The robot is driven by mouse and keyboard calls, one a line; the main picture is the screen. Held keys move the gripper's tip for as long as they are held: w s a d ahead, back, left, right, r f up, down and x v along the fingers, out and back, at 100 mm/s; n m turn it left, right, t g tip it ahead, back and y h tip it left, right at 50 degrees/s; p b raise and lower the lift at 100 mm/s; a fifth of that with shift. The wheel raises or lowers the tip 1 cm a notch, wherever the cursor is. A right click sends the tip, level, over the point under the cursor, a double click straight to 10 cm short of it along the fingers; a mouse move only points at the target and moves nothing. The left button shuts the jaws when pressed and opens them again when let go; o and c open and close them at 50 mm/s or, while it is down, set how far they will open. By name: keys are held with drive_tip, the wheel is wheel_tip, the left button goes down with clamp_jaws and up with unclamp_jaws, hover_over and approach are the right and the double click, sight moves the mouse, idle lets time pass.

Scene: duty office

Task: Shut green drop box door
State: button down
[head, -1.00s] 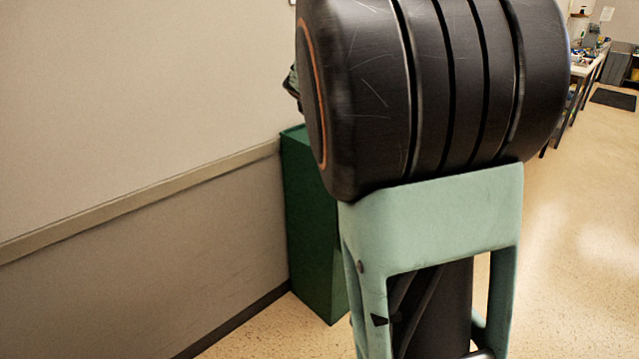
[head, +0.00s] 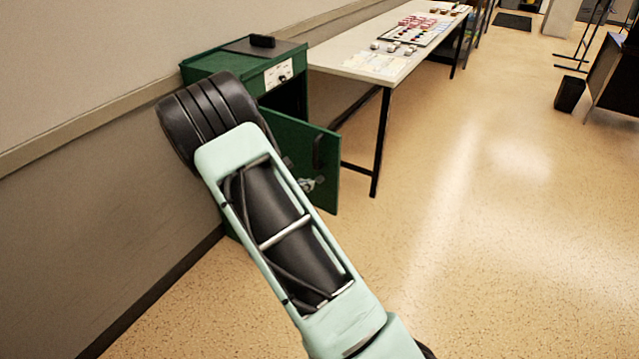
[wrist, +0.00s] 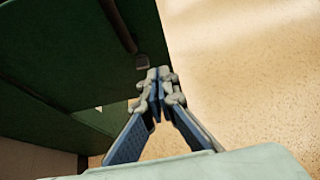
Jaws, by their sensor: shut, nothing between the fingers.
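The green drop box (head: 205,68) stands against the wall in the head view. Its green door (head: 330,178) stands open, swung out towards the front right, and the box's dark inside shows behind it. A dark bar handle (head: 317,151) is on the door. My gripper (head: 309,184) shows small at the door's lower part, partly hidden by my arm. In the wrist view my gripper (wrist: 160,78) is shut and empty, with its fingertips by the edge of the door (wrist: 150,30), close to the handle's end. I cannot tell whether they touch.
A long table (head: 345,50) with papers and small items stands right of the box, its near leg (head: 382,140) just beyond the door. A dark object (head: 262,41) lies on the box top. A bin (head: 570,93) stands at the far right. The floor at right is clear.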

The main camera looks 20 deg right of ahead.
approach(333, 175)
wheel_tip(333, 175, down, 3)
drive_tip(key=w+d, duration=0.1)
drive_tip(key=d, duration=0.1)
drive_tip(key=shift+w+d, duration=0.75)
drive_tip(key=shift+d, duration=0.1)
drive_tip(key=shift+w+d, duration=0.3)
drive_tip(key=shift+d, duration=0.15)
drive_tip(key=shift+d, duration=0.1)
